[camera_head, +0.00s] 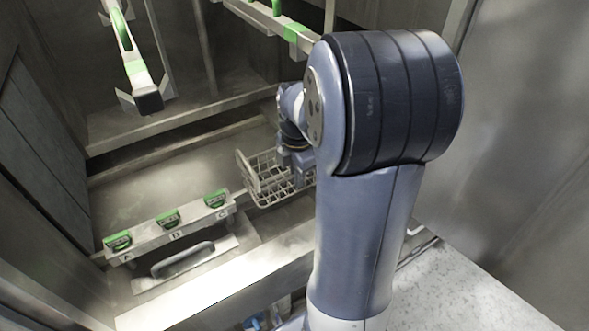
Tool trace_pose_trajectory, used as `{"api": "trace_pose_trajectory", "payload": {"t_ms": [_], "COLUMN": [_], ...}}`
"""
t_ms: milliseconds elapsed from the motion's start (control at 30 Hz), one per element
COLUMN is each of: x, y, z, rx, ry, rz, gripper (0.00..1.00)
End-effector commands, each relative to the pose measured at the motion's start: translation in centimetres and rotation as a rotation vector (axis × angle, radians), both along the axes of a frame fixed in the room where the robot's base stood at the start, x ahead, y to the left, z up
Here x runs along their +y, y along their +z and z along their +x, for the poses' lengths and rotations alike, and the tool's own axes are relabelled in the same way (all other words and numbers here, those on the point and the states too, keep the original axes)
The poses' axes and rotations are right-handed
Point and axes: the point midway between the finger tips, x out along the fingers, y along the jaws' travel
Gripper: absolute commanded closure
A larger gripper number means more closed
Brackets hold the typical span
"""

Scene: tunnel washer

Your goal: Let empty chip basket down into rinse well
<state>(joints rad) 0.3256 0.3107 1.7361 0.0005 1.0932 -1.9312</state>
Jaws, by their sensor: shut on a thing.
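The chip basket (262,178) is a light wire-mesh basket near the middle of the camera_head view. It looks empty, and its right side is hidden behind my arm. My gripper (297,160) is at the basket's right edge, partly hidden by my arm, and is shut on the basket. The basket hangs by the right end of the labelled rail, over the sunken grey basin (150,185). I cannot tell which part of this basin is the rinse well, or whether the basket touches anything.
A rail (190,222) with several green-topped clips, lettered A, B and C, runs along the basin's front. A looped handle (182,258) sits in front of it. Green-marked bars (135,65) hang overhead. Metal walls close in on both sides. A speckled pale surface (460,285) lies at lower right.

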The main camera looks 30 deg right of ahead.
Motion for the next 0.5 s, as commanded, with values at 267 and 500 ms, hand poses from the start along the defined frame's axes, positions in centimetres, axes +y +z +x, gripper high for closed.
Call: {"api": "trace_pose_trajectory", "payload": {"t_ms": [267, 500], "x": [0.0, 0.0], "y": [-1.7, -3.3], "z": [0.0, 0.0], "rx": [0.000, -0.001], "ry": [0.000, 0.000], "rz": [0.000, 0.000], "gripper": [1.00, 1.00]}}
